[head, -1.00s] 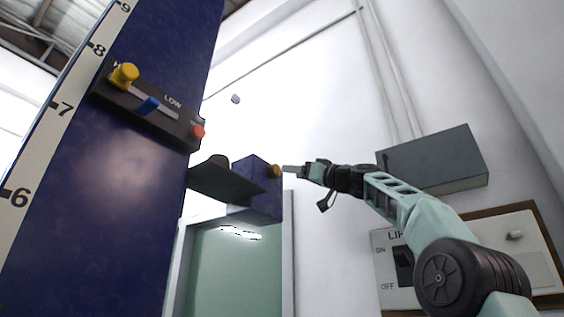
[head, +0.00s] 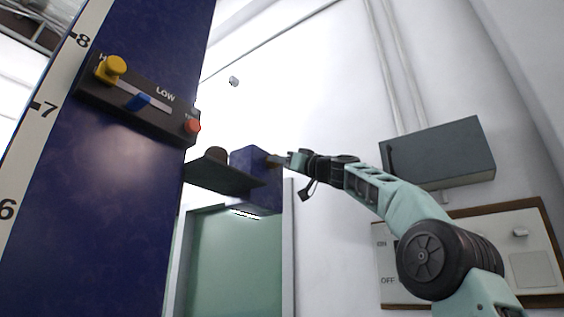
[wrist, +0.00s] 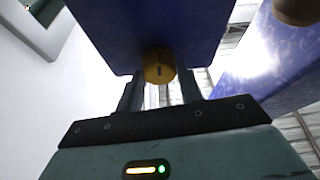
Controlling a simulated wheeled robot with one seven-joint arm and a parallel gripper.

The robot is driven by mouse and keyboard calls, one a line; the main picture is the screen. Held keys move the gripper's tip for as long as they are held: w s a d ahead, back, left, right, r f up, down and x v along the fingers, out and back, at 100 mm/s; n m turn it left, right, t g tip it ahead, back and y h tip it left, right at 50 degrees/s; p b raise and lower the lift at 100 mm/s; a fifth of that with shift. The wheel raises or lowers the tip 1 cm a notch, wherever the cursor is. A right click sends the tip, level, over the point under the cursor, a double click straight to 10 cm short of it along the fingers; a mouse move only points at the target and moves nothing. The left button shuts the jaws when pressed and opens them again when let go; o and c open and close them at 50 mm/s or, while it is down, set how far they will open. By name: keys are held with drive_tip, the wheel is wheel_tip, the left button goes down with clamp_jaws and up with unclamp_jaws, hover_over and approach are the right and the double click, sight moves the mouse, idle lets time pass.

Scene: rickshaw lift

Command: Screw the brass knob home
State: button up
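The brass knob (wrist: 159,66) sits on the face of a blue block (wrist: 150,25) in the wrist view. In the head view this blue block (head: 258,170) juts out beside the blue column, and the knob is mostly hidden by my fingers. My gripper (wrist: 160,80) is at the knob, with one finger on each side of it. The fingers look open, with narrow gaps beside the knob; whether they touch it is hard to tell. In the head view my gripper (head: 278,160) reaches the block from the right.
A blue column (head: 130,180) with a control panel (head: 140,101) stands at left. A dark shelf (head: 222,175) bearing a brown round piece (head: 216,154) adjoins the block. A grey box (head: 440,155) and a switch board (head: 520,235) are on the right wall, near my arm.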

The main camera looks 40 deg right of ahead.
drive_tip(key=shift+m, duration=0.4)
drive_tip(key=shift+c, duration=0.4)
drive_tip(key=m+g+h+p, duration=0.1)
drive_tip(key=m+h+p, duration=0.1)
drive_tip(key=m, duration=0.7)
drive_tip(key=m+g+h+p, duration=0.2)
drive_tip(key=m+h+p, duration=0.1)
drive_tip(key=m, duration=0.5)
drive_tip(key=r+m+g+h+p, duration=0.1)
drive_tip(key=m+h+p, duration=0.2)
drive_tip(key=m, duration=0.6)
drive_tip(key=shift+s+a+m+g, duration=0.1)
drive_tip(key=shift+a+m+g, duration=0.2)
drive_tip(key=shift+g, duration=0.1)
drive_tip(key=o, duration=1)
drive_tip(key=shift+s, duration=0.15)
